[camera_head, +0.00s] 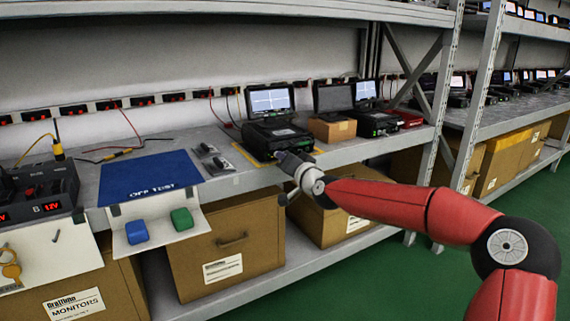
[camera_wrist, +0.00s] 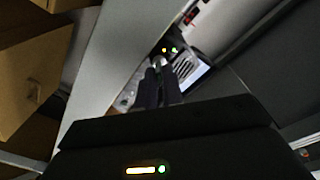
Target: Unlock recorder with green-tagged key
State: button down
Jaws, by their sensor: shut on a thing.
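A black recorder (camera_head: 271,136) with a raised, lit screen (camera_head: 269,100) stands on the shelf. The fingertips are close to the recorder face, where small orange and green lights (camera_wrist: 169,50) glow. Whether the key touches or enters a lock cannot be told. The lit screen also shows in the wrist view (camera_wrist: 187,69).
Left on the shelf lies a blue mat (camera_head: 150,177). A blue block (camera_head: 137,231) and a green block (camera_head: 182,219) sit on a white panel below. A brass key (camera_head: 11,270) hangs far left beside an empty hook. A cardboard box (camera_head: 332,129) stands right of the recorder.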

jog(key=shift+f+m, duration=0.1)
jog(key=shift+m, duration=0.5)
jog(key=c, duration=1.9)
grip_release()
jog(key=shift+s+d, duration=0.1)
jog(key=v, duration=0.7)
jog(key=shift+s, duration=0.3)
jog(key=shift+d, duration=0.1)
